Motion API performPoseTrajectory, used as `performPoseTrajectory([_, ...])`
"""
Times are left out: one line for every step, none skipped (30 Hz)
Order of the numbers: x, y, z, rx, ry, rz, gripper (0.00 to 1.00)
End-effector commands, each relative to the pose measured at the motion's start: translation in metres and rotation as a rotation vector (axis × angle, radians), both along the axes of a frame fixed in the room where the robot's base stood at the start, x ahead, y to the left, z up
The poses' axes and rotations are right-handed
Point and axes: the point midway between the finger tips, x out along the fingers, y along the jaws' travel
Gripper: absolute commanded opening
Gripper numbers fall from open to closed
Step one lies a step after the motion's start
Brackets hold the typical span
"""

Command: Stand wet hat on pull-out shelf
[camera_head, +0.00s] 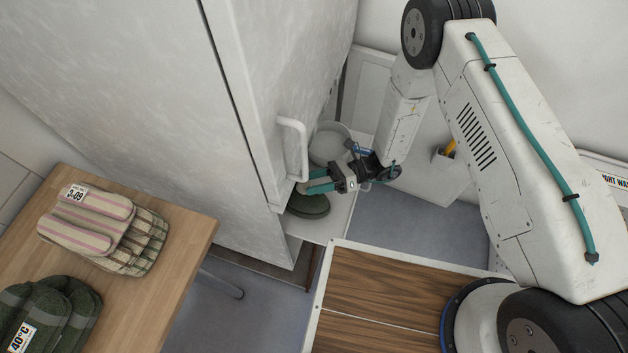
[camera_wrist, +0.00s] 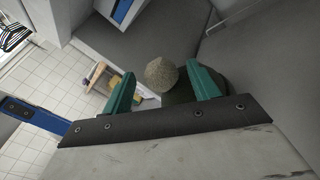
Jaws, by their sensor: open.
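A dark green hat (camera_head: 308,205) rests on the white pull-out shelf (camera_head: 338,222) beside the cabinet, partly hidden by the cabinet edge and my gripper. In the wrist view a beige-grey pom-pom (camera_wrist: 162,73) shows between the teal fingers, with dark green fabric (camera_wrist: 180,97) by it. My gripper (camera_head: 312,181) is open, just above the hat in the head view. It also shows in the wrist view (camera_wrist: 162,88), its fingers on either side of the pom-pom and not closed on it. Whether the fingers touch the hat, I cannot tell.
A white bowl (camera_head: 328,143) stands behind my gripper. The tall cabinet (camera_head: 150,90) with its white handle (camera_head: 297,148) is close on the left. A wooden table (camera_head: 150,290) holds striped textiles (camera_head: 95,225) and dark green ones (camera_head: 50,312), both labelled.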

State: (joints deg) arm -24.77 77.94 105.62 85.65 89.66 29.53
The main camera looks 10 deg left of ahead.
Motion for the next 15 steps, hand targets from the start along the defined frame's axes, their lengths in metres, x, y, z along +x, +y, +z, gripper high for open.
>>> performPoseTrajectory([0.0,0.0,0.001,0.0,0.0,0.0,0.6])
performPoseTrajectory([0.0,0.0,0.002,0.0,0.0,0.0,0.6])
performPoseTrajectory([0.002,-0.002,0.002,0.0,0.0,-0.001,0.6])
performPoseTrajectory([0.003,-0.005,0.002,0.0,0.0,-0.002,0.6])
performPoseTrajectory([0.005,-0.008,0.002,0.0,0.0,-0.001,0.6])
performPoseTrajectory([0.009,-0.014,0.002,0.0,0.0,-0.004,0.6])
performPoseTrajectory([0.011,-0.018,0.002,0.001,-0.001,-0.005,0.6])
performPoseTrajectory([0.014,-0.024,0.002,0.001,-0.001,-0.004,0.6])
performPoseTrajectory([0.019,-0.031,0.002,0.0,-0.001,-0.006,0.6])
performPoseTrajectory([0.022,-0.037,0.002,0.001,-0.001,-0.005,0.6])
performPoseTrajectory([0.026,-0.043,0.002,0.0,-0.001,-0.006,0.6])
performPoseTrajectory([0.03,-0.051,0.002,0.0,-0.001,-0.006,0.6])
performPoseTrajectory([0.033,-0.057,0.002,0.0,-0.001,-0.006,0.6])
performPoseTrajectory([0.036,-0.063,0.002,0.001,-0.001,-0.005,0.6])
performPoseTrajectory([0.04,-0.07,0.002,0.001,-0.001,-0.005,0.6])
